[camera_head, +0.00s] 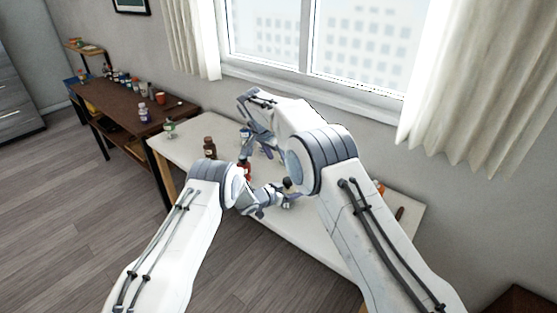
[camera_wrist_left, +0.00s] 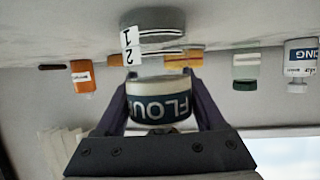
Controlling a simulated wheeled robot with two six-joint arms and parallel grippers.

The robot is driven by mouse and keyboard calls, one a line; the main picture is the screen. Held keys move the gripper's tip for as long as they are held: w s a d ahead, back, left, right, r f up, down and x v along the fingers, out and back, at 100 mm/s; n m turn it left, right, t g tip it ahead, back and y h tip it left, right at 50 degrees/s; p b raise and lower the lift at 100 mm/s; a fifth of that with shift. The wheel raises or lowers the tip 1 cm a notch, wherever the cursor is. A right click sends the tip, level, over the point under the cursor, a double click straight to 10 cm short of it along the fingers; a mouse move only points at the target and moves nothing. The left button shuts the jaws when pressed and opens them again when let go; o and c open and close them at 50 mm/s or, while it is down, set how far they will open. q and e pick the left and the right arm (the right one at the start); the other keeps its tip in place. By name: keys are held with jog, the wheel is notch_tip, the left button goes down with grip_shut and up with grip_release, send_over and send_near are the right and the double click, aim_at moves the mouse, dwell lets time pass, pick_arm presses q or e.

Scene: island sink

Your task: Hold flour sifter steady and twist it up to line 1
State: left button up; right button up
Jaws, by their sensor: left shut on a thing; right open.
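The flour sifter shows upside down in the left wrist view, with a white-and-blue "FLOUR" body (camera_wrist_left: 160,102) between the fingers of my left gripper (camera_wrist_left: 160,85). A grey round part (camera_wrist_left: 153,25) with white labels 1 and 2 (camera_wrist_left: 130,45) sits above the body in that picture, against the table. My left gripper is shut on the sifter; in the head view it is low over the table (camera_head: 283,198), where arm parts hide most of the sifter. My right gripper (camera_head: 257,148) is open, pointing down over the table farther back.
The white table (camera_head: 185,148) holds a brown bottle (camera_head: 209,147), a green-and-white bottle (camera_head: 170,128) and a red bottle (camera_head: 246,170) close to my grippers. The left wrist view shows an orange bottle (camera_wrist_left: 83,77) and a yellow block (camera_wrist_left: 183,61). A dark desk (camera_head: 130,115) stands left.

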pick_arm(q)
jog(key=o, duration=1.5)
jog(key=shift+c, duration=0.2)
